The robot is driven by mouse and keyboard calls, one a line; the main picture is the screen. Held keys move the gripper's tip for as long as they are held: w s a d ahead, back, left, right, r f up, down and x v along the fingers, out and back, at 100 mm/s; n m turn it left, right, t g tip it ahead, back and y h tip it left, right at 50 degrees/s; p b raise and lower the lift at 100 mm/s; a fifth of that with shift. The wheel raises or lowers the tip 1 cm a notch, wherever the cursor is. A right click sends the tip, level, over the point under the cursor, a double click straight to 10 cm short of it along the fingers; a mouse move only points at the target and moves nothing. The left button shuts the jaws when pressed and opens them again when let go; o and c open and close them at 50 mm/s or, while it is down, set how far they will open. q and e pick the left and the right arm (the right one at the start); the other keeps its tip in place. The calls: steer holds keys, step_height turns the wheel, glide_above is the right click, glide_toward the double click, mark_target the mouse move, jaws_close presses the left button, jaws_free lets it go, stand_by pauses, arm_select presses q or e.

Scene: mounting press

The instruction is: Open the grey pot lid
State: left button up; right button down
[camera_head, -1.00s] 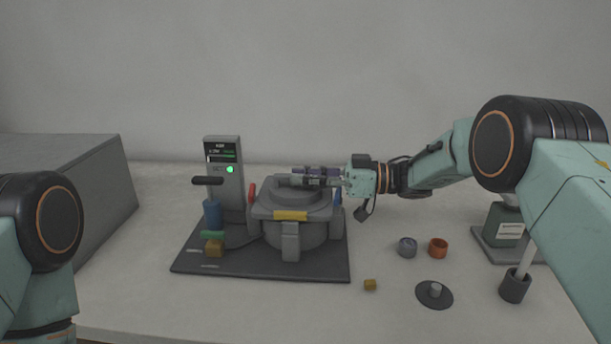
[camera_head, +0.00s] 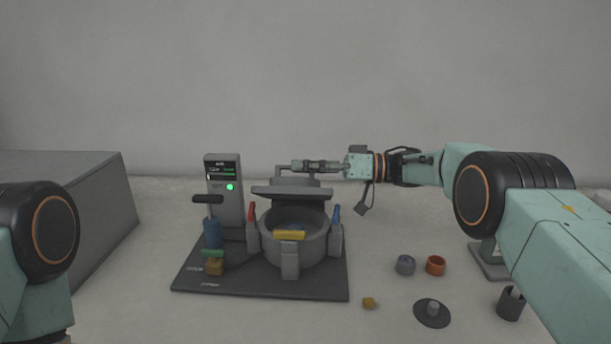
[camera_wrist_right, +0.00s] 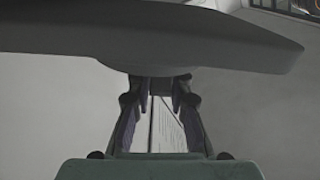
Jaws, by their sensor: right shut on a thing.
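The grey pot (camera_head: 295,246) stands on the dark base plate of the press, and its dark inside shows. The grey lid (camera_head: 291,193) is raised and tilted up at the back above the pot mouth. My right gripper (camera_head: 312,167) is at the upper side of the lid, shut on the lid's handle, which its fingers mostly hide. In the right wrist view the lid (camera_wrist_right: 150,40) fills the top, and the fingers (camera_wrist_right: 158,88) meet under its edge. My left gripper is out of view; only part of my left arm shows.
A grey box (camera_head: 65,205) stands far left.

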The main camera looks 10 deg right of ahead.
steer(key=shift+w+d+r, duration=0.1)
steer(key=shift+w+r, duration=0.1)
stand_by(0.3)
steer(key=c, duration=1.3)
jaws_free()
steer(key=shift+f, duration=0.15)
steer(key=shift+o, duration=0.4)
steer(key=s+d, duration=0.1)
steer(key=d, duration=0.6)
steer(key=shift+s+d, duration=0.3)
steer(key=shift+d, duration=0.1)
